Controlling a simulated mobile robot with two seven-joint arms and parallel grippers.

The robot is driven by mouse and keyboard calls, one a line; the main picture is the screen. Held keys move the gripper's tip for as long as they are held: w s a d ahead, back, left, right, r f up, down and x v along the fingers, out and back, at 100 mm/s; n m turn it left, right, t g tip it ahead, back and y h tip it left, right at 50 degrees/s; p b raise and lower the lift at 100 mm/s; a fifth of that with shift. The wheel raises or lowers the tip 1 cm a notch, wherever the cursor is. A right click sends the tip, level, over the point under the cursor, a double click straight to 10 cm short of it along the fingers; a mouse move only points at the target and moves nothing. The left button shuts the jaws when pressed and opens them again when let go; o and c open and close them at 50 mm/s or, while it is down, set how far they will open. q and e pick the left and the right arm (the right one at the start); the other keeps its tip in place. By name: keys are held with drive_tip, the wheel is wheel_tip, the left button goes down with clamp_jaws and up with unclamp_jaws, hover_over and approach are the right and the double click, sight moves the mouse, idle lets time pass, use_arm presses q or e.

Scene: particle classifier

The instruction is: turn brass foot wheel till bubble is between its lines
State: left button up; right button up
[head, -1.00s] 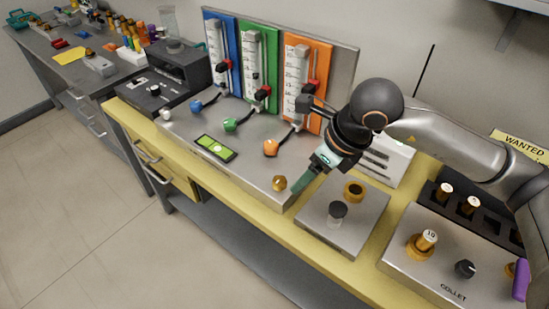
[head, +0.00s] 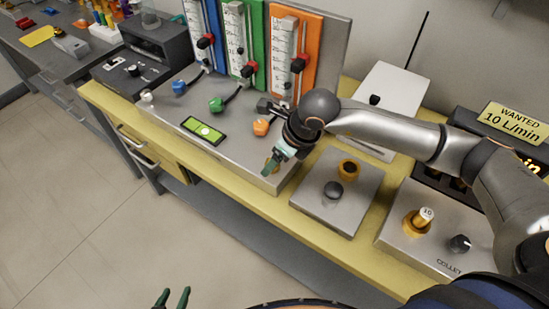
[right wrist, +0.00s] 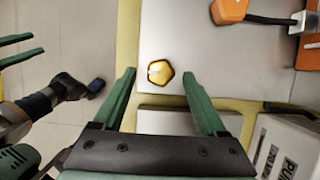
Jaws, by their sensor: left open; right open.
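The brass foot wheel (right wrist: 160,72) sits at the front corner of the steel panel. In the right wrist view it lies between the two green fingertips of my right gripper (right wrist: 159,76), with a gap each side; I cannot tell whether they are level with it. In the head view my right gripper (head: 271,168) mostly covers the wheel. The level window (head: 204,131) glows green on the panel, with a pale bubble near its middle; its lines are too small to judge. My left gripper (head: 173,293) is open and empty at the bottom edge, over the floor.
Blue, green and orange (head: 260,128) knobs stand on the panel behind the wheel, below the flow tubes. Floor is clear at the front left.

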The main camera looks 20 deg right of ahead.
drive_tip(key=shift+x, duration=0.75)
clamp_jaws()
